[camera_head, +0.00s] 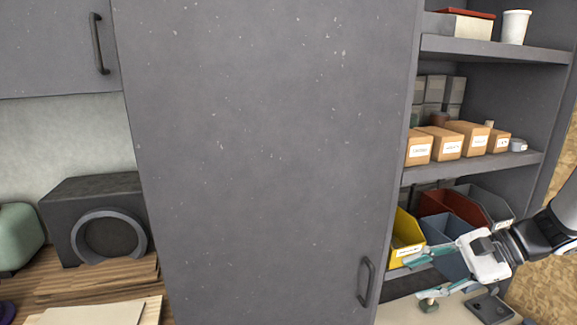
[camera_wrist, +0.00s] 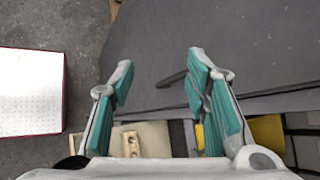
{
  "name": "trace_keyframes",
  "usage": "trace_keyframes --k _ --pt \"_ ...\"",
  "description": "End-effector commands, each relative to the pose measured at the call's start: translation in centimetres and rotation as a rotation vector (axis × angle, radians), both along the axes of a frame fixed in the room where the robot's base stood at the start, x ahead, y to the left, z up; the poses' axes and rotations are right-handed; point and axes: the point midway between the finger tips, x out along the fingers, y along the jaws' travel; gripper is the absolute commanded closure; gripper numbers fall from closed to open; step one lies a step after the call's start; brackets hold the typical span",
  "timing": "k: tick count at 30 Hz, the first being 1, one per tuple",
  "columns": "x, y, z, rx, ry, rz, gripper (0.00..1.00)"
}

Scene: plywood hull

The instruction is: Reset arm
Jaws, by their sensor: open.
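My gripper (camera_head: 416,265) is at the lower right in the head view, in front of the shelf unit and reaching left. Its teal-padded fingers are spread with nothing between them. In the wrist view my gripper (camera_wrist: 160,72) also shows open and empty. A tall grey door (camera_head: 265,150) fills the middle of the head view. Its dark handle (camera_head: 366,281) is left of my fingertips. In the wrist view the handle (camera_wrist: 172,79) lies beyond the gap between the fingers. I cannot tell the exact distance, but no contact shows.
Shelves at right hold cardboard boxes (camera_head: 446,142) and a yellow bin (camera_head: 404,236), close behind my gripper. A small object (camera_head: 428,305) sits on the pale surface below. A dark box-like unit (camera_head: 95,220) stands at left. A red-sided, white-topped block (camera_wrist: 30,92) shows in the wrist view.

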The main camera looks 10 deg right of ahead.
Motion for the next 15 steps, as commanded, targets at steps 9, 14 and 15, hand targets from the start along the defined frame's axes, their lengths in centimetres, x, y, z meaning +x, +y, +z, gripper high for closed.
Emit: trace_keyframes --k 9,14,15 --pt "-3.6 9.8 4.5 -0.450 -0.044 0.463 0.57" --pt "-6.1 12.7 6.3 -0.678 -0.121 0.659 0.57" --pt "-6.7 13.3 6.8 -0.736 -0.146 0.705 0.57"
